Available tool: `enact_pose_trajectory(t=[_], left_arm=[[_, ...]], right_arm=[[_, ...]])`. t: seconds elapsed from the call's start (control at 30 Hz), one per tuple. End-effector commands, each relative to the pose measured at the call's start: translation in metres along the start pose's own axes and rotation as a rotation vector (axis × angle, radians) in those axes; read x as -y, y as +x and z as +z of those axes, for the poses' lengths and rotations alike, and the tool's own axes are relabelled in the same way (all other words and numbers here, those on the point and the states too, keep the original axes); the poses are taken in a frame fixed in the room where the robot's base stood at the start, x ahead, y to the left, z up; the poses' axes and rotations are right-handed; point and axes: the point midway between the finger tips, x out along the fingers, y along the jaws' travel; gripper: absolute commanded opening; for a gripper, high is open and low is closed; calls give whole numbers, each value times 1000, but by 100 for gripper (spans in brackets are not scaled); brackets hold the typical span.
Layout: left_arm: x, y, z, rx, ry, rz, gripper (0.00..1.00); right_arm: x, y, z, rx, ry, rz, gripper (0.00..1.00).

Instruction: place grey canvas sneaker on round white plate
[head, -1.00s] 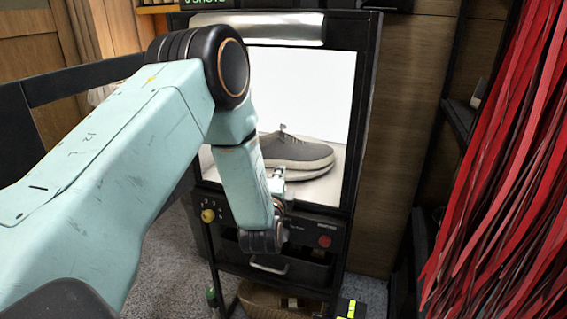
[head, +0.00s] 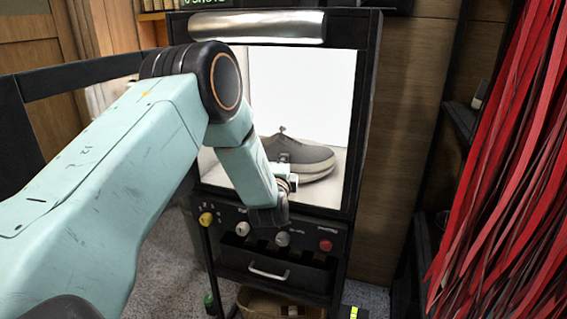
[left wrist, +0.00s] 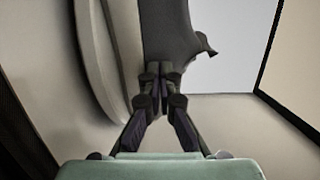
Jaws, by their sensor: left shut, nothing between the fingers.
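The grey canvas sneaker (head: 305,153) with a pale sole rests on the white floor of a lit box. In the left wrist view its grey upper (left wrist: 178,30) fills the top middle, with the pale sole curving down at left. My left gripper (left wrist: 160,76) is shut and empty, its fingertips against the sneaker's grey upper in that view; I cannot tell whether they touch it. I cannot make out a round white plate. My right gripper is out of view.
The black cabinet (head: 362,110) frames the box opening, with a metal lamp bar (head: 258,27) above. Below are knobs, including a red one (head: 325,246), and a drawer handle (head: 268,272). Red strips (head: 510,150) hang at right. A basket (head: 265,303) stands below.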

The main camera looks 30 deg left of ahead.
Motion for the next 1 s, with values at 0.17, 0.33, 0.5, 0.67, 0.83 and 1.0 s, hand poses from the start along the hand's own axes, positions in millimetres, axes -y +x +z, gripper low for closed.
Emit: enact_pose_trajectory(t=[0.17, 0.33, 0.5, 0.67, 0.83, 1.0], left_arm=[[0, 23, 0, 1, 0, -4, 0], [-1, 49, 0, 2, 0, -4, 0], [-1, 67, 0, 1, 0, -2, 0], [0, 74, 0, 0, 0, -1, 0], [0, 74, 0, 0, 0, 0, 0], [0, 74, 0, 0, 0, 0, 0]], right_arm=[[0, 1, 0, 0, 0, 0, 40], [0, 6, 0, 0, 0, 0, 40], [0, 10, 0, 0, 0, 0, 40], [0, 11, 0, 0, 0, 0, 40], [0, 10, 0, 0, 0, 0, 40], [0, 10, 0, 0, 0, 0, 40]])
